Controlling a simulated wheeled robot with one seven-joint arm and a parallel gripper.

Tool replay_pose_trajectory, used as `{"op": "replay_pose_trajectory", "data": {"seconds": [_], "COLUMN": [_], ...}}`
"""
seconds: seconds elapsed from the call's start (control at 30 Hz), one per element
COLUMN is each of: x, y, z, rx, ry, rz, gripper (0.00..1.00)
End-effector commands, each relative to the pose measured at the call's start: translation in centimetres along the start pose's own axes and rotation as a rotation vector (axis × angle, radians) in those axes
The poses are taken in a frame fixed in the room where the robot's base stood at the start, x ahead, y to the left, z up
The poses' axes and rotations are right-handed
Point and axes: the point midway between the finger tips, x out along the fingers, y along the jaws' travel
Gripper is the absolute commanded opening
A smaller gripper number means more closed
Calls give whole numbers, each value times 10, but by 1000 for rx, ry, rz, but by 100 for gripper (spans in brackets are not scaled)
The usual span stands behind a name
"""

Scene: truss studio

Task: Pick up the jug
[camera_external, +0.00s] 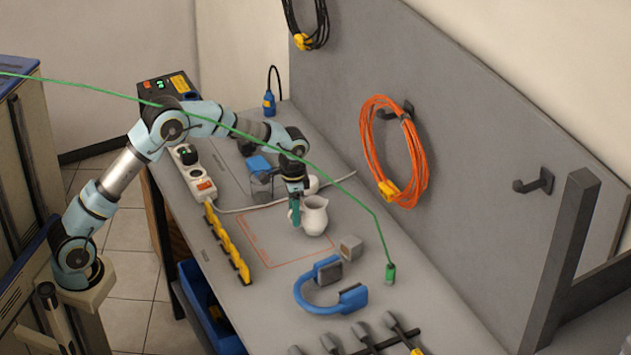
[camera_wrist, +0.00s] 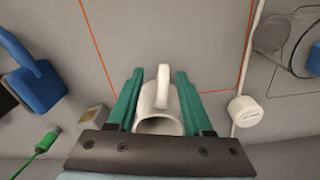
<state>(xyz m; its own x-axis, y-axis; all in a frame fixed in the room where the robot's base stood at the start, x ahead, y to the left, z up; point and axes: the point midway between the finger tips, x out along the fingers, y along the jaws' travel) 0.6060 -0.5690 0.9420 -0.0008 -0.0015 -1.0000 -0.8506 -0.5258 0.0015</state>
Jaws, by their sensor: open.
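The jug (camera_external: 315,217) is small and white and stands upright on the grey bench, by the edge of a red outlined rectangle. My gripper (camera_external: 296,220) points down at the jug's left side in the external view, and its green finger covers part of the jug. In the wrist view the jug (camera_wrist: 161,108) lies between the two open green fingers of my gripper (camera_wrist: 160,75). Its handle points up in that picture and its mouth faces the gripper body. A narrow gap shows between the jug and the fingers; I cannot tell whether either touches it.
A grey cube (camera_external: 351,247) and blue ear defenders (camera_external: 316,289) lie nearby. A glass jar (camera_external: 261,187) and a white round piece (camera_wrist: 243,111) on a cord are close. A green cable (camera_external: 345,185) hangs across the bench. The upright panel (camera_external: 470,150) bounds the back.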

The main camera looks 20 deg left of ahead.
Motion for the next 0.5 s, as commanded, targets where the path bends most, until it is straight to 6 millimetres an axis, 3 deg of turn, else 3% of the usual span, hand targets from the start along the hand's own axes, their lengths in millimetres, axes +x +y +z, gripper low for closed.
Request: {"op": "replay_pose_trajectory", "data": {"seconds": [0.23, 0.5], "x": [33, 40], "y": [-3, -3], "z": [4, 3], "rx": [0, 0], "ry": [-3, -1], "rz": [1, 1], "gripper": [51, 51]}}
